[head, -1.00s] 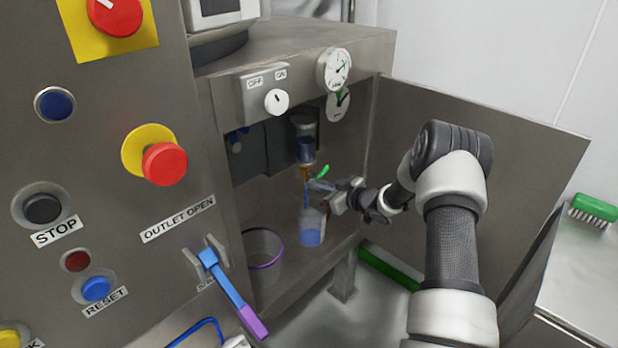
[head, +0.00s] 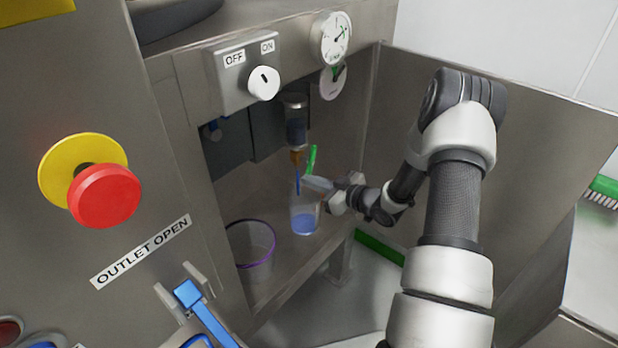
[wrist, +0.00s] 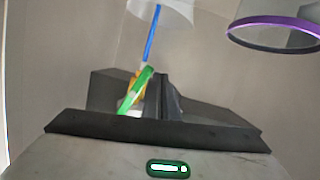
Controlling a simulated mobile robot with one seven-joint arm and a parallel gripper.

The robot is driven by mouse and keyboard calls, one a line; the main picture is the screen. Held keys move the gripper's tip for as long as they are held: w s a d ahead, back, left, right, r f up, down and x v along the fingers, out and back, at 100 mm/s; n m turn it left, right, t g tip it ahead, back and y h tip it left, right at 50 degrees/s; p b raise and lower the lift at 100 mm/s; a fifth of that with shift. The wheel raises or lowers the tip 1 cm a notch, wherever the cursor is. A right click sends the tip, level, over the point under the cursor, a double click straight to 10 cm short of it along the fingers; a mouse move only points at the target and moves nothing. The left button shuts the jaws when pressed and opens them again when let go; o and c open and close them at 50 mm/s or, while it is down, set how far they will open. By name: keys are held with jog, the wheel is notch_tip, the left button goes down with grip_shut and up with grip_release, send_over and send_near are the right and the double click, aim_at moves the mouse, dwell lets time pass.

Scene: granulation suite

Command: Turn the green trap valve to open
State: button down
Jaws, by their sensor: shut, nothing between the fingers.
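The green trap valve handle (head: 312,158) stands nearly upright beside the brass valve body (head: 296,157), under a clear bowl with dark blue liquid (head: 296,125). A thin blue stream or tube (head: 297,182) runs down from the valve to a clear beaker (head: 304,222) with blue liquid in it. My gripper (head: 318,184) is shut and empty, just below the handle. In the wrist view the green handle (wrist: 137,92) slants just left of my closed fingers (wrist: 163,95); I cannot tell whether they touch. The fingers hide part of the valve body.
A clear bucket with a purple rim (head: 250,265) stands left of the beaker in the open cabinet. The cabinet door (head: 540,130) stands open at the right, beside my arm. An OFF/ON knob (head: 264,83) and a gauge (head: 336,38) are above.

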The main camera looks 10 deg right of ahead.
jog(key=shift+w+d+f+n+t+b, duration=0.15)
jog(key=shift+d+f+n+b, duration=0.1)
jog(key=shift+n+b, duration=0.25)
jog(key=shift+w+d+f+n+t+b, duration=0.1)
jog(key=shift+f+n+t+b, duration=0.1)
jog(key=shift+n+b, duration=0.3)
jog(key=shift+h, duration=0.4)
